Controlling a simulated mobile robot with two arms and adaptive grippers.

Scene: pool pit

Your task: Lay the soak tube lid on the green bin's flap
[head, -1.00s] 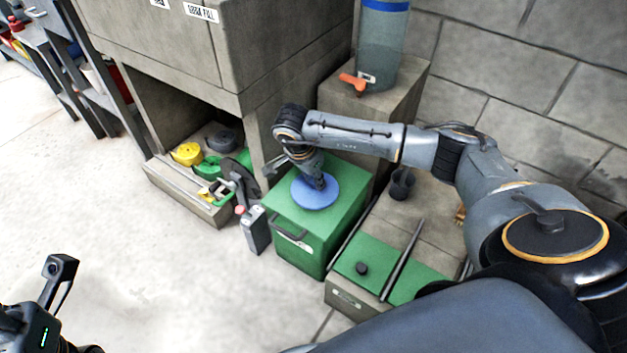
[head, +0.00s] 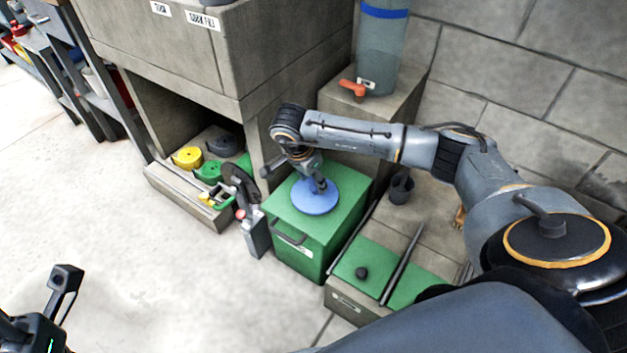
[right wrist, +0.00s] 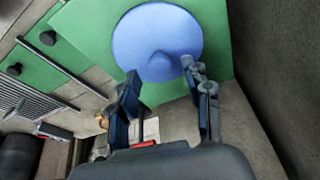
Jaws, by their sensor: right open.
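The soak tube lid (head: 314,202) is a round blue disc with a small central knob. It lies flat on the green top flap (head: 350,178) of the green bin (head: 301,251). In the right wrist view the lid (right wrist: 142,30) lies on the green surface (right wrist: 92,25). My right gripper (head: 318,186) is above the lid. In the right wrist view its fingers (right wrist: 163,77) are spread apart, one at each side of the knob, with nothing between them. My left arm's wrist shows at the lower left of the head view; its fingers cannot be made out.
A concrete cabinet stands left of the bin, with yellow and green rolls (head: 187,157) on its low shelf. A clear tube with an orange tap (head: 352,88) stands behind on a plinth. A dark cup (head: 401,188) and low green-lidded boxes (head: 366,262) are at right. Floor at left is clear.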

